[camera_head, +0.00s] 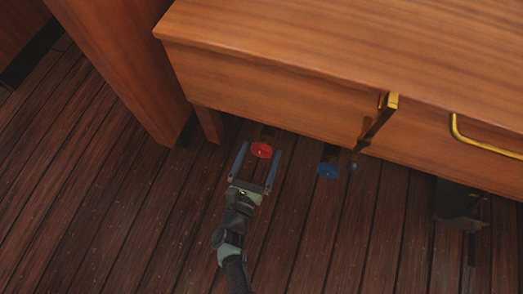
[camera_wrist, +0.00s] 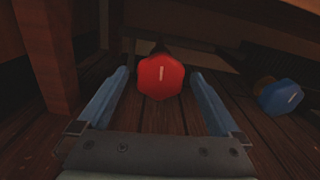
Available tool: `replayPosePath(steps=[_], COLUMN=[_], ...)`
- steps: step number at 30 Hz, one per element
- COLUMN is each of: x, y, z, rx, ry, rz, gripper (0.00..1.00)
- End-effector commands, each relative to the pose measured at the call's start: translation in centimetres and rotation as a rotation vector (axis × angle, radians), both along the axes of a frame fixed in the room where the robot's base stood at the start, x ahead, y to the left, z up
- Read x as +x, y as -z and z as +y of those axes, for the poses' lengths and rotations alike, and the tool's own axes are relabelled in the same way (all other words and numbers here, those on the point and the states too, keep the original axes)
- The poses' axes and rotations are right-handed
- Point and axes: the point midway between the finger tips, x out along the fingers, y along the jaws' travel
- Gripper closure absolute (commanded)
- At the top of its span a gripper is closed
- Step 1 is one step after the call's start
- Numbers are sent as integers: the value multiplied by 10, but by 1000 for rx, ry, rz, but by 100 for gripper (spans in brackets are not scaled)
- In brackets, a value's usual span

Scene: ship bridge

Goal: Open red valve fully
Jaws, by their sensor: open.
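The red valve (camera_head: 261,150) is a small red handwheel low under the front edge of the wooden desk. In the wrist view the red valve (camera_wrist: 161,77) is centred, with a pale mark standing upright on its face. My gripper (camera_head: 259,150) is open, with one blue finger on each side of the valve. In the wrist view my gripper (camera_wrist: 160,78) shows clear gaps between both fingertips and the valve. I cannot tell how far the tips reach past its face. The valve's mount behind it is mostly hidden in shadow.
A blue valve (camera_head: 328,170) sits to the right of the red one; its pale mark is slanted in the wrist view (camera_wrist: 281,97). A lever (camera_head: 375,122) and a yellow handle (camera_head: 483,143) are on the desk front (camera_head: 270,95). A desk leg (camera_head: 208,124) stands left. The plank floor (camera_head: 130,220) is open.

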Motion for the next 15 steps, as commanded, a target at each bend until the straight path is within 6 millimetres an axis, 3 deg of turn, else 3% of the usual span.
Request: replayPosePath(steps=[6,14,15], x=[15,16,16], y=[0,-1,-1], z=[-5,-5,-5], rx=[0,-1,-1], ry=[2,1,1], rz=[-1,0,0], gripper=[0,0,6])
